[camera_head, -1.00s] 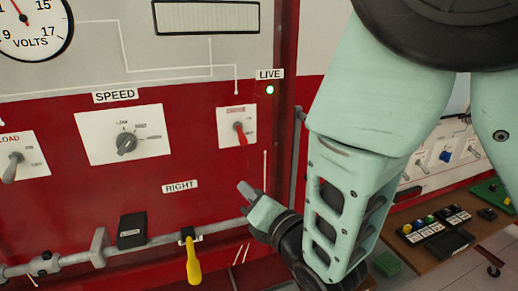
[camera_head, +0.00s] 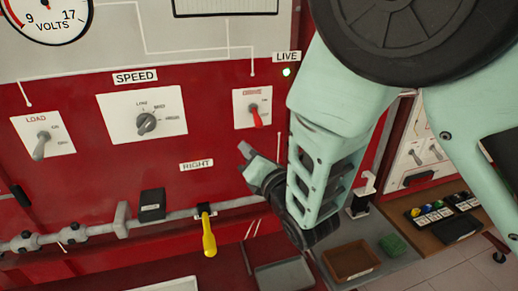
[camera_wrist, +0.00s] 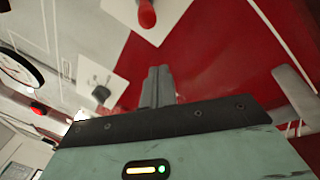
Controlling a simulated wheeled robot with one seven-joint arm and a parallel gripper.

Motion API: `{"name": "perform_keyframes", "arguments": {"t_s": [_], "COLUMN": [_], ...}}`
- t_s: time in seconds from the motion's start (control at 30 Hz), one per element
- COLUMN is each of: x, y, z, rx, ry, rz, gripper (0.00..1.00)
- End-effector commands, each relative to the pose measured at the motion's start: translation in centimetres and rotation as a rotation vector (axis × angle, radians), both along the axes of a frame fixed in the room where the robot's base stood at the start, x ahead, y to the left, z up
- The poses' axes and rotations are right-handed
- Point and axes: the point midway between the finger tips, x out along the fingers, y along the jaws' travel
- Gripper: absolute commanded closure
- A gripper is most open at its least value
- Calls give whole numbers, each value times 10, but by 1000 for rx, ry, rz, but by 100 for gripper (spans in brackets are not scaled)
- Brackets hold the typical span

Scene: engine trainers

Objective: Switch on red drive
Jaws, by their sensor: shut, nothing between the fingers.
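The drive switch is a toggle with a red lever (camera_head: 257,117) on a white plate (camera_head: 243,96) labelled in red, on the red panel. Its lever points down in the head view. In the wrist view the red lever (camera_wrist: 147,14) shows at the top, beyond my fingertips. My gripper (camera_head: 246,151) is shut and empty, below the drive plate and apart from the lever. Its closed fingers also show in the wrist view (camera_wrist: 158,84).
A speed knob (camera_head: 146,122) and a grey load toggle (camera_head: 41,147) sit left of the drive switch. A green lamp (camera_head: 286,72) is lit under the LIVE label. Below run a pipe with a yellow-handled valve (camera_head: 208,236) and a black box (camera_head: 152,204). Trays stand on a bench below.

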Motion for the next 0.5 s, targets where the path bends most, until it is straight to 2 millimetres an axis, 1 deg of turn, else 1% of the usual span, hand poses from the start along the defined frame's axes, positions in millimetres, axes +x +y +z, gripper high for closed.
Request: {"name": "perform_keyframes", "arguments": {"t_s": [0.03,0.13,0.17,0.2,0.3,0.5], "x": [10,26,27,26,25,24], "y": [5,15,11,4,-5,-15], "z": [5,6,11,16,23,29], "rx": [0,0,0,0,-1,-1], "ry": [-2,-1,0,1,1,1], "rz": [0,1,-1,-4,-1,0], "gripper": [100,100,100,100,100,100]}}
